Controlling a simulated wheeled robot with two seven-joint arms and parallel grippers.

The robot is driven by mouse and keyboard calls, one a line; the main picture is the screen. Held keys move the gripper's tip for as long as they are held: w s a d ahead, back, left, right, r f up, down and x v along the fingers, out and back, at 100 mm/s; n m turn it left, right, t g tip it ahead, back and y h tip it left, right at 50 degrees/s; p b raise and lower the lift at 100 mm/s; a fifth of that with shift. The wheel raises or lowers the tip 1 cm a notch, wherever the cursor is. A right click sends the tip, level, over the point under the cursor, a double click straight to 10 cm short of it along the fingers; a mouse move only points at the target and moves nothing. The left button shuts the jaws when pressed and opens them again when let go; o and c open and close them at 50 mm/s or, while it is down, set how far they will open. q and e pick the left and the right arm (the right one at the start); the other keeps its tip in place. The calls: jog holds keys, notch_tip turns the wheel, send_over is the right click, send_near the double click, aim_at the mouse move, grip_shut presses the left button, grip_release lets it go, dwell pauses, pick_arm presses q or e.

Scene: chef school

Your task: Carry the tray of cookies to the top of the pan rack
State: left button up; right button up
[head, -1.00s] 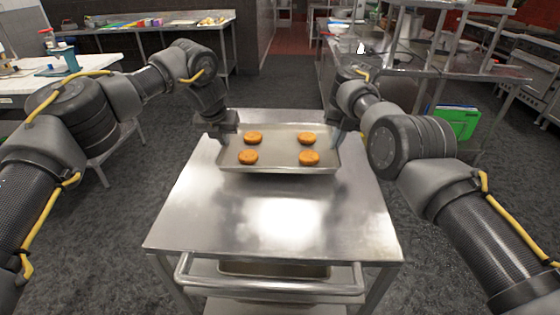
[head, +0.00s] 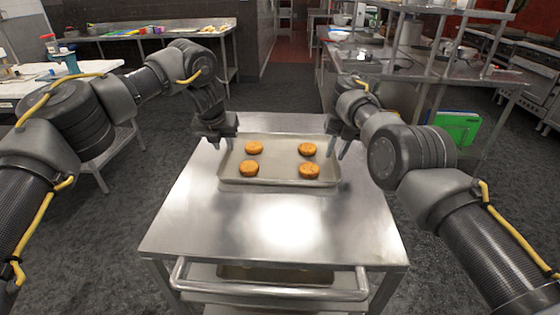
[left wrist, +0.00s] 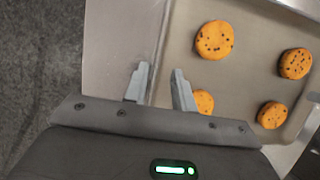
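The shallow metal tray (head: 280,182) lies on the top of a steel cart, with a few round orange-brown cookies (head: 249,169) spread apart on it. In the left wrist view, dark-speckled cookies (left wrist: 214,39) sit on the tray (left wrist: 255,65). My left gripper (head: 222,144) is at the tray's left rim, its fingers apart and empty. In the left wrist view, my left fingers (left wrist: 160,88) show a clear gap, with the rim passing beneath or between them. My right gripper (head: 337,148) is at the tray's right rim, fingers apart. Contact with the rim is unclear there.
The steel cart (head: 270,235) has a front handle bar and a lower shelf holding another pan. A counter (head: 150,32) stands back left, a white table (head: 30,85) at left, and steel shelving (head: 430,65) at right. Dark floor is clear between them.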

pick_arm(q)
jog(key=v, duration=0.9)
jog(key=shift+s+r, duration=0.2)
jog(key=shift+r, duration=0.15)
pick_arm(e)
notch_tip(320, 180, up, 12)
jog(key=d, duration=0.2)
jog(key=shift+d, duration=0.2)
jog(key=shift+s, duration=0.1)
